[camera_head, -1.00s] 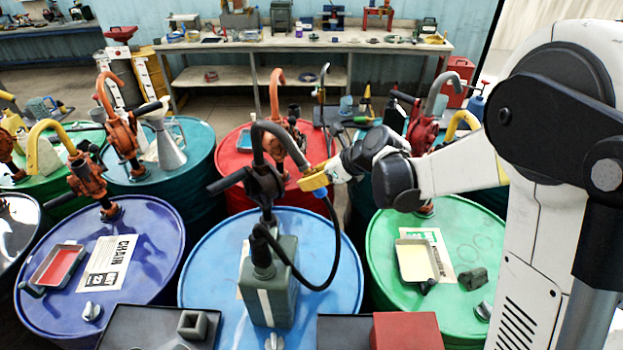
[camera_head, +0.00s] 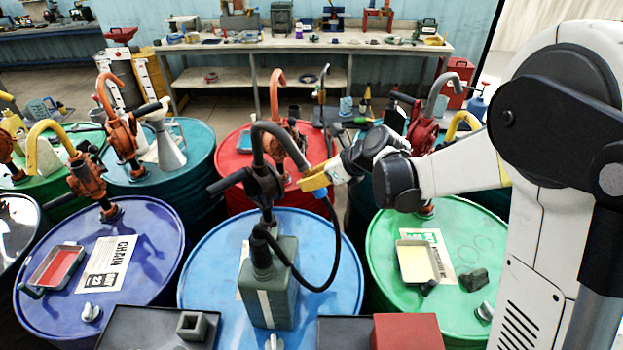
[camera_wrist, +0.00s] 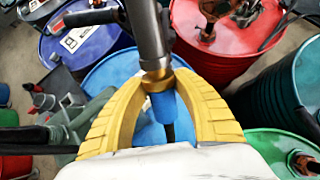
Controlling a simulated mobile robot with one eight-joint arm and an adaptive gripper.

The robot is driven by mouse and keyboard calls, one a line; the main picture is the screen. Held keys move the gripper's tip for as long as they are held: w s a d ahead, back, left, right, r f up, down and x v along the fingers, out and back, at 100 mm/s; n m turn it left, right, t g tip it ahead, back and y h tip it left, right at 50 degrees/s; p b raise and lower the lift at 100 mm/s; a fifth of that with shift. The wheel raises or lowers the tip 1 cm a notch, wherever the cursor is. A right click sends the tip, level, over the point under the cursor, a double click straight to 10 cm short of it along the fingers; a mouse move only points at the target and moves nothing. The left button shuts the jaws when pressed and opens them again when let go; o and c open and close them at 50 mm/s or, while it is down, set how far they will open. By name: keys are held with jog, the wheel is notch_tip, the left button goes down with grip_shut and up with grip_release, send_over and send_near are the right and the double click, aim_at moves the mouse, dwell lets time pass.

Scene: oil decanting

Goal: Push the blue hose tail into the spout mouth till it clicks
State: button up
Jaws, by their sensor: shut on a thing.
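My gripper (camera_head: 318,182) has yellow fingers, shut around the hose end below the pump's spout. In the wrist view the fingers (camera_wrist: 163,82) close on the blue hose tail (camera_wrist: 163,106). A brass-coloured collar shows at the spout mouth (camera_wrist: 157,78), right at the top of the blue tail; whether the tail is seated inside cannot be told. The grey spout (camera_head: 285,140) curves down from the dark pump (camera_head: 264,185) on the blue drum (camera_head: 215,262). The black hose (camera_head: 336,255) hangs from the tail and loops back toward the grey-green can (camera_head: 270,285).
A green drum (camera_head: 460,225) with a yellow tray (camera_head: 416,262) stands at right, a purple-blue drum (camera_head: 150,235) with a red tray (camera_head: 58,266) at left. A red drum (camera_head: 232,165) stands behind. A red box (camera_head: 407,333) sits at the front. A workbench (camera_head: 350,45) lines the back wall.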

jog(key=shift+w+a+r, duration=0.25)
jog(key=shift+a+r, duration=0.1)
jog(key=shift+r, duration=0.15)
jog(key=o, duration=1.2)
jog(key=shift+c, duration=0.2)
jog(key=v, duration=1.2)
